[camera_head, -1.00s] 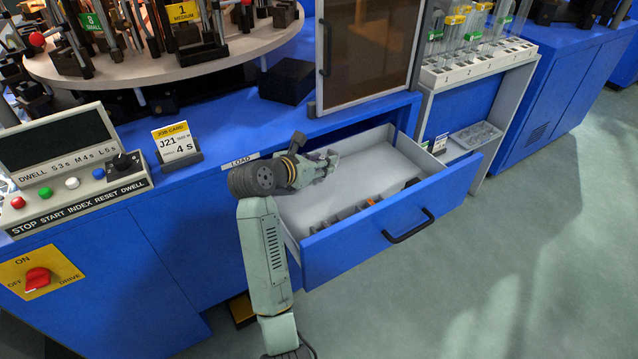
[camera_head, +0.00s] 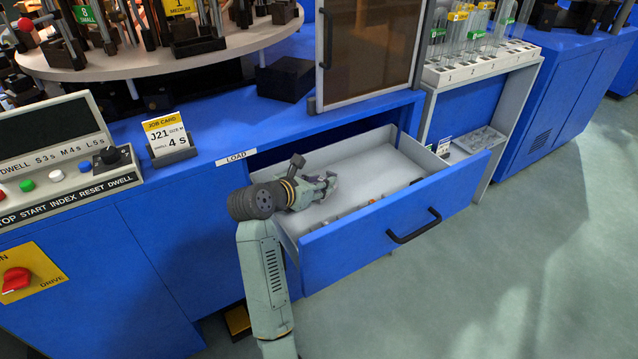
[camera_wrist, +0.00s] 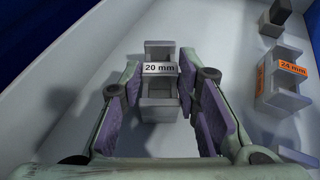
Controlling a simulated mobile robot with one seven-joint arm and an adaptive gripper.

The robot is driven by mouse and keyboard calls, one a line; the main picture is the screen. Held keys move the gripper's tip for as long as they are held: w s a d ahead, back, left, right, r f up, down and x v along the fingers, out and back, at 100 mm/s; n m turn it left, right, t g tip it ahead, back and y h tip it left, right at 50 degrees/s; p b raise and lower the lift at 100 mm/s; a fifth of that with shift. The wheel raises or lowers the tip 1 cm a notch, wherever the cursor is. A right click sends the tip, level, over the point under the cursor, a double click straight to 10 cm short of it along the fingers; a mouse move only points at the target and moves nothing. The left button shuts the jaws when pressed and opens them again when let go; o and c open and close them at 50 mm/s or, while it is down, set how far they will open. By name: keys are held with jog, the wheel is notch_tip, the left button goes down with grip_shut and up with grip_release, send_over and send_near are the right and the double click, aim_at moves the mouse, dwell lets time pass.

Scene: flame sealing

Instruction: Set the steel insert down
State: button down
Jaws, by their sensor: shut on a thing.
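The steel insert (camera_wrist: 160,100) is a grey notched block with a white "20 mm" label. It sits between the two purple-padded fingers of my gripper (camera_wrist: 163,92) in the wrist view, and my gripper is shut on it. In the head view my gripper (camera_head: 325,184) is inside the open blue drawer (camera_head: 375,235), over its left part. The insert is hidden by my gripper there. I cannot tell whether the insert's underside touches the pale drawer floor (camera_wrist: 95,60).
To the right in the wrist view lie an insert labelled "24 mm" (camera_wrist: 283,80) and a dark block (camera_wrist: 287,17). The drawer's front wall and handle (camera_head: 412,228) bound the space. Its floor left of the insert is clear. A dark block (camera_head: 286,79) stands on the bench above.

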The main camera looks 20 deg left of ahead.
jog(key=c, duration=1.2)
grip_release()
jog(key=shift+f, duration=0.1)
